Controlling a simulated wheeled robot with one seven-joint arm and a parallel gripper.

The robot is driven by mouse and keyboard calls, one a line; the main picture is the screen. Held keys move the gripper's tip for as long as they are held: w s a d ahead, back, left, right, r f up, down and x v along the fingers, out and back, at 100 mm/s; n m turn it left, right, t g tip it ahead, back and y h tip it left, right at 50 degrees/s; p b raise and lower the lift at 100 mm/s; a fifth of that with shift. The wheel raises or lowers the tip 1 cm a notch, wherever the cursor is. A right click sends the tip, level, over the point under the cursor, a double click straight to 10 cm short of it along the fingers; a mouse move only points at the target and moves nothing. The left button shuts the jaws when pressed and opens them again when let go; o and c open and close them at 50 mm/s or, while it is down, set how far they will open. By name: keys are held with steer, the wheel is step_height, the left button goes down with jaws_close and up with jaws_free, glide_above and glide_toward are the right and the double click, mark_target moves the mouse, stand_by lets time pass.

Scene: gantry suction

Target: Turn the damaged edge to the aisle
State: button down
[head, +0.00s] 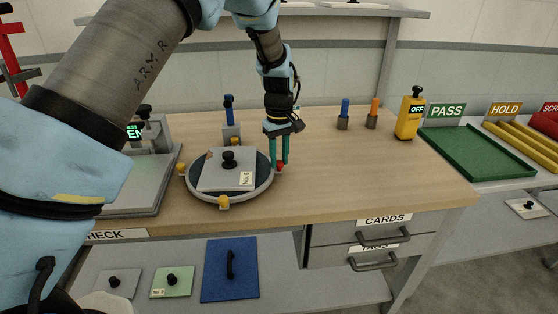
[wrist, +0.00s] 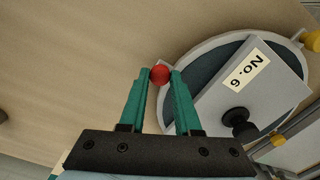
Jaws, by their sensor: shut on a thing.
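A round turntable (head: 230,197) with a pale rim and dark top stands on the wooden bench. A grey plate (head: 213,181) with a black knob (head: 229,159) and a "No. 6" label (head: 246,178) lies on it. A small brownish mark (head: 210,155) shows at the plate's far left edge; I cannot tell if it is the damage. The turntable has yellow knobs (head: 223,203) and one red knob (head: 279,168) round its rim. My gripper (head: 279,163), with green fingers, is shut on the red knob (wrist: 159,75) at the right side. The plate also shows in the wrist view (wrist: 215,110).
A device with a green display (head: 134,131) stands left of the turntable. A blue-handled tool (head: 229,110) stands behind it. Blue and orange pegs (head: 345,108) and a yellow "OFF" unit (head: 409,115) are at the back right. Green PASS (head: 480,152) and yellow HOLD trays lie further right. The bench between is clear.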

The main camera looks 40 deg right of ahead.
steer(key=shift+w+d+n, duration=0.25)
steer(key=shift+w+n, duration=0.05)
steer(key=shift+w, duration=0.1)
stand_by(0.4)
steer(key=c, duration=0.6)
jaws_free()
steer(key=shift+r, duration=0.1)
step_height(320, 180, up, 11)
steer(key=b, duration=0.3)
steer(key=shift+f, duration=0.2)
